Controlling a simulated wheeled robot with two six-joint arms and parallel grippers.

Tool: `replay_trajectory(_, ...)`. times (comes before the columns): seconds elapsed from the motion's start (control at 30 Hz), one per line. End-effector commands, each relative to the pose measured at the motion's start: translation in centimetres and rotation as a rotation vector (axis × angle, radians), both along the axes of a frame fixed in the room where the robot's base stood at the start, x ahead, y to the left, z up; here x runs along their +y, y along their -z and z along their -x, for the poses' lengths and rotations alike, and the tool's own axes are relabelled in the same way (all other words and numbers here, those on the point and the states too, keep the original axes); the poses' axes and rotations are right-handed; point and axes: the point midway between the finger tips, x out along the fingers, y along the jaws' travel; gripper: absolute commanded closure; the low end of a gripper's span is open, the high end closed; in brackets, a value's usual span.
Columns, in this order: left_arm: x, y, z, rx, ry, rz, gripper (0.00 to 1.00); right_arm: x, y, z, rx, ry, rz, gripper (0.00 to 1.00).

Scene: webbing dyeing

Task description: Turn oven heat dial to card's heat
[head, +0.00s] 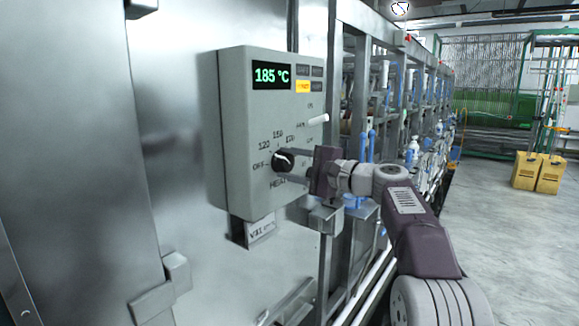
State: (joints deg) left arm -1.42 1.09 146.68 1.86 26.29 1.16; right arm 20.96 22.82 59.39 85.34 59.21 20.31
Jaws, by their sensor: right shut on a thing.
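A grey oven control box (235,130) stands on the steel wall at the middle left. Its green display (271,75) reads 185 °C. Below the display is a small black heat dial (283,162), with the marks OFF, 120, 150 and 170 around it; the marks to its right are partly covered. My right gripper (293,164) comes in from the right and is shut on the dial. The exact direction of the dial's pointer is hard to tell. A card with heat writing is not readable here. My left gripper is not in view.
A white lever (318,119) sticks out of the box above the gripper. A small label plate (260,230) is under the box. A steel frame with blue fittings runs back on the right. Yellow boxes (537,172) stand on open floor far right.

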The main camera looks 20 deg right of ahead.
Motion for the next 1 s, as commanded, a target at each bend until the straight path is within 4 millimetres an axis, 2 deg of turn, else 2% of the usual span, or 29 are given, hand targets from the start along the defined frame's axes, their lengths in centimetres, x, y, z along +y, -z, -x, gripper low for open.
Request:
replay_trajectory(0.3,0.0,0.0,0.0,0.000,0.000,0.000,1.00,0.0,0.0,0.0,-0.001,-0.001,0.001,0.94)
replay_trajectory(0.33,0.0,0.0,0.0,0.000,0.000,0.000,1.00,0.0,0.0,0.0,-0.001,-0.001,0.001,0.51)
replay_trajectory(0.4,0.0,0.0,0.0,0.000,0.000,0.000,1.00,0.0,0.0,0.0,-0.001,-0.001,0.001,0.32)
replay_trajectory(0.77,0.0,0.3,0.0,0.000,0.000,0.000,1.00,-0.4,0.1,0.4,-0.001,0.001,0.000,0.32)
replay_trajectory(1.0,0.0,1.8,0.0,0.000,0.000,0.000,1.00,-3.6,0.3,4.4,-0.001,0.005,0.001,0.32)
